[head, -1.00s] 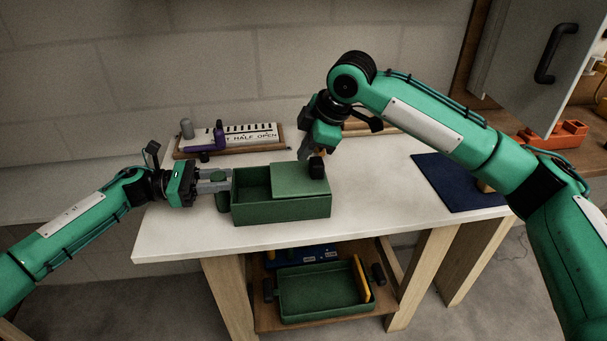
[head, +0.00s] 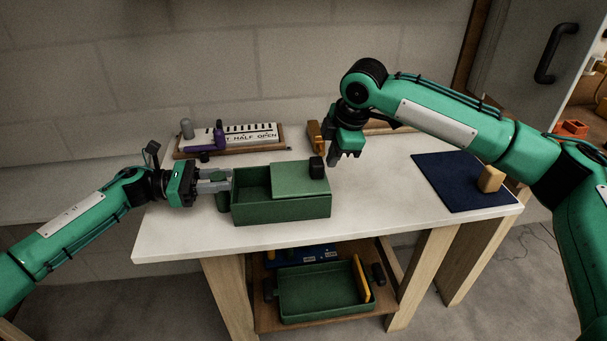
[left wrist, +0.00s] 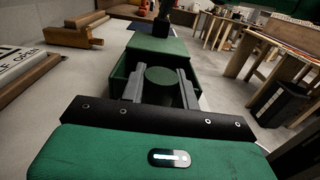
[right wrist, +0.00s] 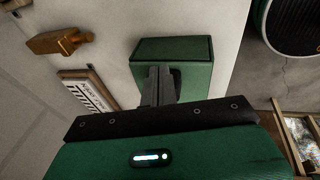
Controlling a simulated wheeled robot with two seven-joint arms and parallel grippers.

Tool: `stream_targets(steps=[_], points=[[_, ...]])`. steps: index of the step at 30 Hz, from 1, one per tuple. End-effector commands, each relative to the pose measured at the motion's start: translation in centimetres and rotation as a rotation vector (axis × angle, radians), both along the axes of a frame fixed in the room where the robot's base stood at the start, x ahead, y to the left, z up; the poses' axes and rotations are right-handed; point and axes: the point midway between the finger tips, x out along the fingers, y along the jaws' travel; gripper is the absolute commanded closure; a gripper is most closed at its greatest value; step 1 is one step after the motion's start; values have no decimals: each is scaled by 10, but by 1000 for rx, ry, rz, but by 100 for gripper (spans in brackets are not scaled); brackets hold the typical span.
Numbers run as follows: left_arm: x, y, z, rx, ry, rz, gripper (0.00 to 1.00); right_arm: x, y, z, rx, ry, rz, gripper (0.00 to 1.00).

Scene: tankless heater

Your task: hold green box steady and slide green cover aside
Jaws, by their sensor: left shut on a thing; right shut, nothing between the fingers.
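The green box (head: 281,210) sits on the white table with its left part uncovered. The green cover (head: 298,179) lies across its right part and carries a black knob (head: 317,167) near its right end. My left gripper (head: 226,181) is shut on the round green handle (head: 222,199) at the box's left end; the handle also shows between the fingers in the left wrist view (left wrist: 161,82).
A board with a "half open" sign (head: 250,134) and purple clamp (head: 213,140) lies at the back left. An orange-brown object (head: 314,133) is behind the box. A navy mat (head: 450,185) with a tan block (head: 491,179) is at right. Green tray (head: 322,295) below.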

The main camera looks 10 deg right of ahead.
Motion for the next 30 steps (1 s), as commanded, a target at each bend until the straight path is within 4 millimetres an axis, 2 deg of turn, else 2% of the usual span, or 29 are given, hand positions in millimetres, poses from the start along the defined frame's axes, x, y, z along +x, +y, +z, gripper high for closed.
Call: stream_targets(steps=[3, 9, 30], points=[[0, 0, -2, 3, 2, 1, 100, 0, 0, -12, 1, 0, 0, 100], [0, 0, -2, 3, 2, 1, 100, 0, 0, -22, 1, 0, 0, 100], [0, 0, -2, 3, 2, 1, 100, 0, 0, -22, 1, -1, 0, 100]])
